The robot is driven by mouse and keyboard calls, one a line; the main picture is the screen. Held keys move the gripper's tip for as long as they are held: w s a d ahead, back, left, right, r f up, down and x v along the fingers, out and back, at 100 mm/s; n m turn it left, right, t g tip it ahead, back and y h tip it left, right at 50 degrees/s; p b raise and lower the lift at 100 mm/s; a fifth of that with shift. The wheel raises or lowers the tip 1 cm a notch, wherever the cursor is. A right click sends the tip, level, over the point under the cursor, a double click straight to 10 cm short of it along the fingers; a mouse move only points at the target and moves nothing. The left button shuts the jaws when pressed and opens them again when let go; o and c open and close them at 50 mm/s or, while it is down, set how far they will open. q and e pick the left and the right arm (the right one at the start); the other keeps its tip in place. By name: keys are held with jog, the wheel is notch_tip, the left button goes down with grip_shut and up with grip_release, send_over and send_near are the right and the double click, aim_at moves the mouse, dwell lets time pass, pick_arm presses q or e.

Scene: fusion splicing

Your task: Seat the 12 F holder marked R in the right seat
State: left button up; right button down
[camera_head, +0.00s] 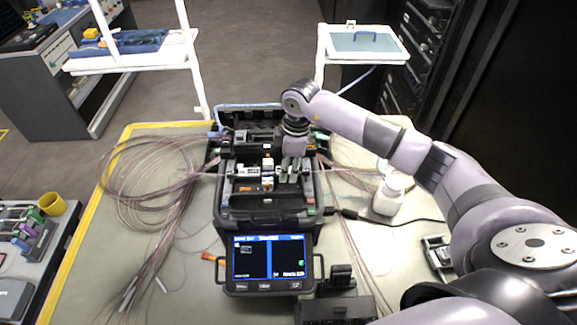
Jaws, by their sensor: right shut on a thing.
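The fusion splicer (265,215) stands open on the table, with its small white and orange-marked parts (267,172) in the middle of the open bay. My right gripper (289,175) points down into the right side of the bay, over the right seat area. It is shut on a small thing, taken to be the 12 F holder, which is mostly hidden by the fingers. Its R mark is too small to read, and I cannot tell whether it touches the seat. My left gripper is not in view.
The splicer's lit screen (269,259) faces front. Coiled fibres (145,185) lie to the left, and more fibres run off to the right. A white bottle (388,194) stands right of the splicer, under my right arm. A black device (337,304) is at the front edge.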

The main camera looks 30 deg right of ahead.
jog(key=shift+w, duration=0.1)
jog(key=c, duration=1.1)
grip_release()
jog(key=r, duration=0.4)
jog(key=d+r, duration=0.1)
jog(key=r, duration=0.7)
jog(key=shift+s+d, duration=0.15)
jog(key=shift+s, duration=0.2)
jog(key=shift+f, duration=0.15)
